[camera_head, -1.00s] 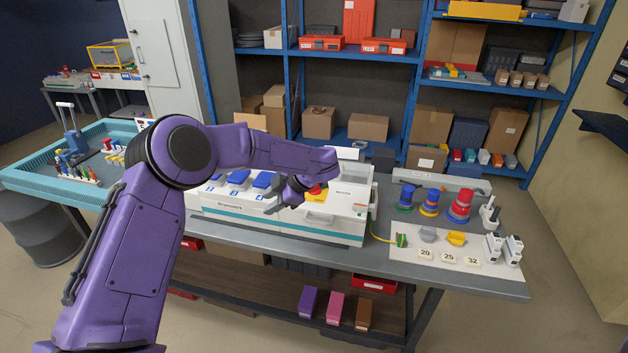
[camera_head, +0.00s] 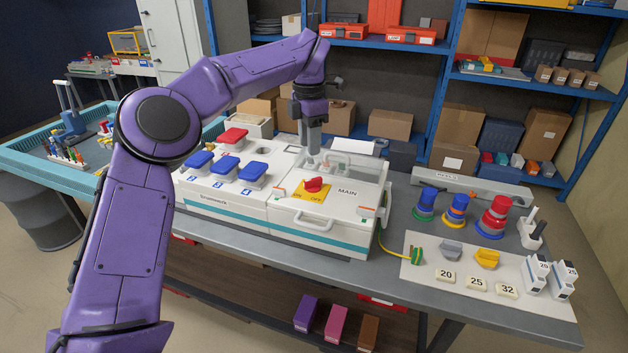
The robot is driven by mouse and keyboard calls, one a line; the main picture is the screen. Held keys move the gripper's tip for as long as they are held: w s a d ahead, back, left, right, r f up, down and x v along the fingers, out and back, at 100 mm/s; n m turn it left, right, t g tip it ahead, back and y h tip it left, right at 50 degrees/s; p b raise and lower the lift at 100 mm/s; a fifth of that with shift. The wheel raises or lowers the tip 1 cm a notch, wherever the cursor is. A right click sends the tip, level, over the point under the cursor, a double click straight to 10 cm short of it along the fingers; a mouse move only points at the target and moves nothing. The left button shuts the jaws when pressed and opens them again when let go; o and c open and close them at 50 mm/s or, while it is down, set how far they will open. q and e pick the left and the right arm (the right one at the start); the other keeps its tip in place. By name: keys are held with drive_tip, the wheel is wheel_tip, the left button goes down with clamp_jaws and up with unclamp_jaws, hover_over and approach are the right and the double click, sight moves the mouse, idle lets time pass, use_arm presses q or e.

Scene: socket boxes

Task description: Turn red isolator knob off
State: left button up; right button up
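The red isolator knob (camera_head: 313,185) sits on a yellow plate (camera_head: 302,194) on top of the white box marked MAIN (camera_head: 350,206). My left gripper (camera_head: 313,160) points down just behind the knob and looks apart from it. Its fingers are seen nearly edge-on, so their gap is unclear. A clear cover (camera_head: 352,168) stands at the back of the box, beside the gripper. My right gripper is not in view.
Left of the knob are blue-lidded sockets (camera_head: 224,167) and a red-lidded one (camera_head: 232,136). On the right stand colored plug stacks (camera_head: 494,217) and a white mat (camera_head: 415,268) with small parts. Shelves with boxes are behind.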

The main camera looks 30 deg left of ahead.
sight(311, 180)
use_arm(q)
drive_tip(key=f, duration=1)
drive_tip(key=shift+w+f, duration=0.2)
drive_tip(key=shift+d, duration=0.1)
clamp_jaws()
